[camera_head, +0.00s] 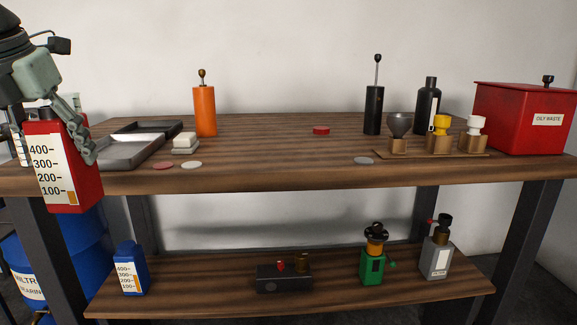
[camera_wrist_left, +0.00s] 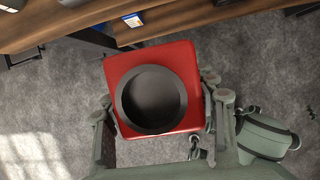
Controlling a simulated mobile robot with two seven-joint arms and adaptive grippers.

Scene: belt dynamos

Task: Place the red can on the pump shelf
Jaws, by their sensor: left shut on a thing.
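The red can (camera_head: 88,192) has a white scale label with numbers and hangs at the far left, in front of the table's left end. My left gripper (camera_head: 60,140) is shut on it, with fingers on both sides. In the left wrist view the can (camera_wrist_left: 180,60) shows its red top and round black cap, between the gripper's fingers (camera_wrist_left: 160,105), with grey floor below. The lower shelf (camera_head: 200,295), which bears pumps, lies below and to the right. On it are a green pump (camera_head: 372,265) and a grey pump (camera_head: 437,262). My right gripper is out of view.
A blue can (camera_head: 130,275) stands at the shelf's left end, and a dark box (camera_head: 284,279) near its middle. Bare shelf lies between these. Table legs (camera_head: 140,225) flank the shelf. A blue drum (camera_head: 60,255) stands at left. The tabletop (camera_head: 260,165) holds trays, bottles and a red bin (camera_head: 515,115).

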